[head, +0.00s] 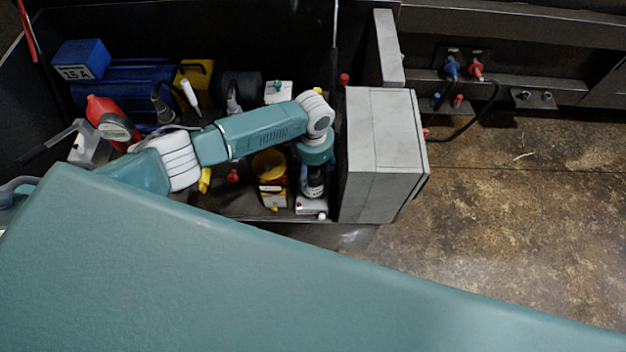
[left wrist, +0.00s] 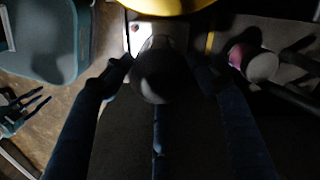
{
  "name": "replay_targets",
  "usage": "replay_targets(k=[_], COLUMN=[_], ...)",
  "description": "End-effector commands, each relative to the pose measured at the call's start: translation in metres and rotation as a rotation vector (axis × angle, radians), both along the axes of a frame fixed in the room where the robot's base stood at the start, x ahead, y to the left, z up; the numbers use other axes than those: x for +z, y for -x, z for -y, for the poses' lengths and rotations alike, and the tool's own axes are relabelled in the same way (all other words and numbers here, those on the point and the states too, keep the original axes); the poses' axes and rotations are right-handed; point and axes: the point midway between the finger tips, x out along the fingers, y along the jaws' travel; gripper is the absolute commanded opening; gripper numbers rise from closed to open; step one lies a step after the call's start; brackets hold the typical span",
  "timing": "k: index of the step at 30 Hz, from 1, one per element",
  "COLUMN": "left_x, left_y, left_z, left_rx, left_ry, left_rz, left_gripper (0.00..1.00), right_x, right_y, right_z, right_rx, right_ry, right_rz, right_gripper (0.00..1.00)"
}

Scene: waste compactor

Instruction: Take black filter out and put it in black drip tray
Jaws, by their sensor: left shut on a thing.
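My left gripper (head: 315,182) reaches down into the open machine bay, beside the grey box. In the left wrist view its two dark fingers (left wrist: 162,82) are shut on a dark, rounded thing, which I take to be the black filter (left wrist: 160,85). The filter's lower end is lost in shadow, so I cannot tell whether it is seated or free. My right gripper (left wrist: 24,108) shows at the left edge of the left wrist view, its dark fingers apart and empty. I cannot make out the black drip tray in either view.
The grey box (head: 382,145) stands close on the right of my left gripper. A yellow-topped part (head: 270,165) is close on its left. Brown floor (head: 530,220) lies open at right.

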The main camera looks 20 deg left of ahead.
Motion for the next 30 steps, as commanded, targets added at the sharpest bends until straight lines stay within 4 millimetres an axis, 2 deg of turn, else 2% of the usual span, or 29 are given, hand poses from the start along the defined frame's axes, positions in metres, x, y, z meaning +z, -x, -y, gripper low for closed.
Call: replay_targets(k=[3, 12, 25, 30], left_x=[0.004, 0.003, 0.001, 0.005], left_y=[0.001, 0.000, 0.000, 0.000], left_z=[0.000, 0.000, -0.001, 0.000], left_rx=[0.105, 0.366, 0.419, 0.571], left_ry=[0.001, 0.001, -0.001, 0.001], left_rz=[-0.001, 0.001, 0.000, -0.001], left_gripper=[0.30, 0.30, 0.30, 0.30], right_x=[0.015, 0.034, 0.036, 0.050], right_y=[0.000, 0.000, 0.000, 0.000], right_z=[0.002, 0.002, 0.002, 0.002], right_rx=[0.001, 0.002, 0.001, 0.001], right_ry=[0.002, 0.003, 0.002, 0.002], right_rz=[0.000, 0.001, 0.000, 0.000], right_gripper=[0.36, 0.36, 0.36, 0.36])
